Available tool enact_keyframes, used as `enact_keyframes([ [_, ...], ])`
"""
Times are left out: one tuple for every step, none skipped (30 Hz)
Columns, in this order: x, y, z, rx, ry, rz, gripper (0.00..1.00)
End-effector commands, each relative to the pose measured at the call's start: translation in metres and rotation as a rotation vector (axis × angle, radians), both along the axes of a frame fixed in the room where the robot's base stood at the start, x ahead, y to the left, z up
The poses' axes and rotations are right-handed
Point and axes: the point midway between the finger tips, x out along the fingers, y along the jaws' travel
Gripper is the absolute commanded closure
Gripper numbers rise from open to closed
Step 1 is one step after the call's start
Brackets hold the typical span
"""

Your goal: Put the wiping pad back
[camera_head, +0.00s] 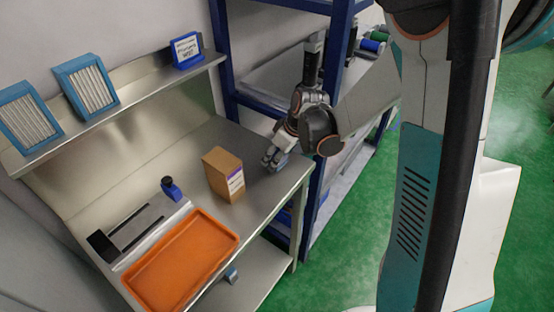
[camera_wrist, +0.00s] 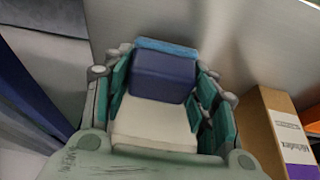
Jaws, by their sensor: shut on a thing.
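My gripper (camera_head: 273,158) is over the right end of the steel workbench (camera_head: 262,190), to the right of a cardboard box. In the wrist view, its green-padded fingers (camera_wrist: 163,78) are shut on the wiping pad (camera_wrist: 163,77). The pad has a dark blue block-shaped body and a light blue layer at its far end. In the head view, the pad is mostly hidden by the fingers. I cannot tell whether it touches the bench.
The cardboard box (camera_head: 224,175) stands close to my gripper. An orange tray (camera_head: 182,262) and a grey fixture with a slot (camera_head: 137,228) lie farther left, beside a small blue block with a black knob (camera_head: 171,189). A blue-framed rack (camera_head: 224,60) stands behind.

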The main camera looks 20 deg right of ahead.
Motion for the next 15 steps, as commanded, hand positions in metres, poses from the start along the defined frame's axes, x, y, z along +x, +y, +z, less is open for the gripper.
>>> enact_keyframes([
  [0.0,0.0,-0.0058,0.0,0.0,0.0,0.7],
  [-0.0001,0.0,-0.0066,0.0,0.0,0.0,0.7],
  [-0.0003,0.0,-0.0066,0.0,0.0,0.0,0.7],
  [-0.0003,0.0,-0.006,0.0,0.0,0.0,0.7],
  [-0.0003,0.0,-0.0057,0.0,0.0,0.0,0.7],
  [-0.0003,0.0,-0.0055,0.0,0.0,0.0,0.7],
  [-0.0003,0.0,-0.0054,0.0,0.0,0.0,0.7],
  [-0.0003,0.0,-0.0054,0.0,0.0,0.0,0.7],
  [-0.0003,0.0001,-0.0058,0.0,0.0,0.0,0.7],
  [-0.0003,0.0,-0.0066,0.0,0.0,0.0,0.7],
  [-0.0003,0.0001,-0.0077,0.0,0.0,0.0,0.7],
  [-0.0003,0.0,-0.0092,0.0,0.0,0.0,0.7],
  [-0.0002,0.0001,-0.0093,0.0,0.0,0.0,0.45],
  [-0.0003,0.0,-0.0085,0.0,0.0,0.0,0.38],
  [-0.0003,0.0,-0.0083,0.0,0.0,0.0,0.29],
])
